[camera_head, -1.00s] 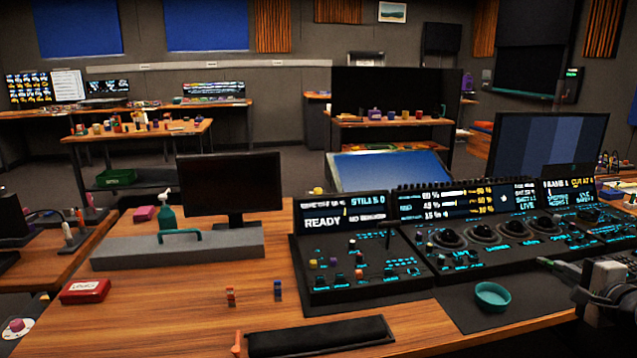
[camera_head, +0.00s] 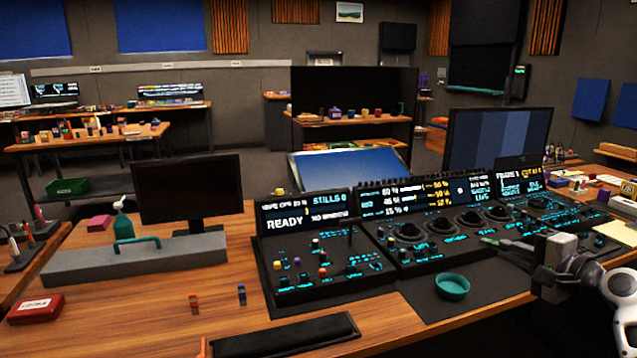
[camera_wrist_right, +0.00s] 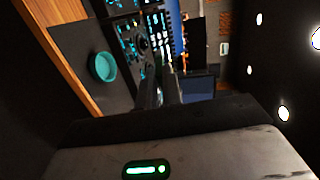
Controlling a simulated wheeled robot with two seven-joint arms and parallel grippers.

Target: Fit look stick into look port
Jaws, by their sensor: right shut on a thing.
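My right gripper (camera_head: 490,242) reaches in from the right, over the front right part of the control panel (camera_head: 395,265). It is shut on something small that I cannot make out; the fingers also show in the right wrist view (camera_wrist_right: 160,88). A red box labelled like "LOOKS" (camera_head: 36,309) lies farther left. I cannot tell which panel opening is the look port. My left gripper is not in view.
A teal dish (camera_head: 452,287) sits on a dark mat before the panel; it also shows in the right wrist view (camera_wrist_right: 106,67). A black wrist rest (camera_head: 285,336) lies at the front edge. Monitors (camera_head: 189,187) stand behind.

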